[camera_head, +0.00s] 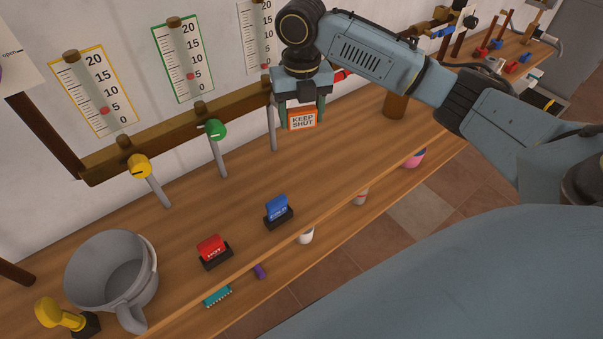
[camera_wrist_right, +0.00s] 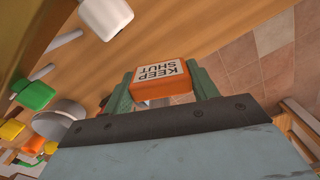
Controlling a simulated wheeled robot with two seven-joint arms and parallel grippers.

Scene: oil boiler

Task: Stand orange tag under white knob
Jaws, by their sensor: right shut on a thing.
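The orange tag (camera_head: 302,121) reads "KEEP SHUT" and is held between the green fingers of my right gripper (camera_head: 299,111). The right wrist view shows the tag (camera_wrist_right: 162,80) between both fingertips (camera_wrist_right: 163,88). In the head view the gripper hangs above the wooden shelf, beside the third grey pipe (camera_head: 272,128). That pipe's knob is hidden behind my gripper there. The white knob (camera_wrist_right: 106,16) shows at the top left of the right wrist view, apart from the tag. My left gripper is out of view.
A green knob (camera_head: 215,130) and a yellow knob (camera_head: 139,166) sit left along the rail. A grey jug (camera_head: 112,272) stands at left. Shelf under the knobs is clear.

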